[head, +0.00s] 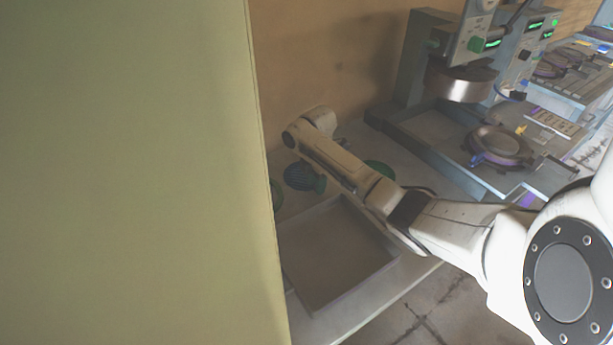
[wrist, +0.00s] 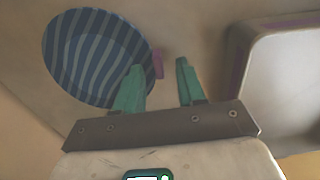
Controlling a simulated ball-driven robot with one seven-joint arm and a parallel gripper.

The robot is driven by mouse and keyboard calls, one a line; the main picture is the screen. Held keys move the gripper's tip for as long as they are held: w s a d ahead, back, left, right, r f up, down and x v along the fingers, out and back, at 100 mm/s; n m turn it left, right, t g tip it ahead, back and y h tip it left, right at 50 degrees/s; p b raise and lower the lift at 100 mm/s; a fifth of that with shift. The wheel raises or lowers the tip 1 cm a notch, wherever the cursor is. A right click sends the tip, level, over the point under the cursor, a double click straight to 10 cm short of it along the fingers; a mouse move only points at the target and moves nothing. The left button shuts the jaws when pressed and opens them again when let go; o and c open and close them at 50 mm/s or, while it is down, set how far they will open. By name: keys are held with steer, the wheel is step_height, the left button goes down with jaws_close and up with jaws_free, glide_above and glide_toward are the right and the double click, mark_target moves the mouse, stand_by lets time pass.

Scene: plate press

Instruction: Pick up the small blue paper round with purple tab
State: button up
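The blue striped paper round (wrist: 92,57) lies at the upper left of the wrist view. Its small purple tab (wrist: 158,63) sticks out on its right side. My gripper (wrist: 160,66) has its two teal fingers apart, with the tab showing in the gap, near the left fingertip. The left finger overlaps the round's edge in the picture; I cannot tell whether it touches.
A shallow tray (head: 335,255) stands at the counter's front, and a pale tray (wrist: 290,80) is right of my fingers in the wrist view. Green pieces (head: 379,168) lie beside my arm. A press (head: 465,85) stands at the right. A large greenish panel (head: 130,170) blocks the left.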

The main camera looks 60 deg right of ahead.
steer(key=shift+c, duration=0.3)
jaws_close()
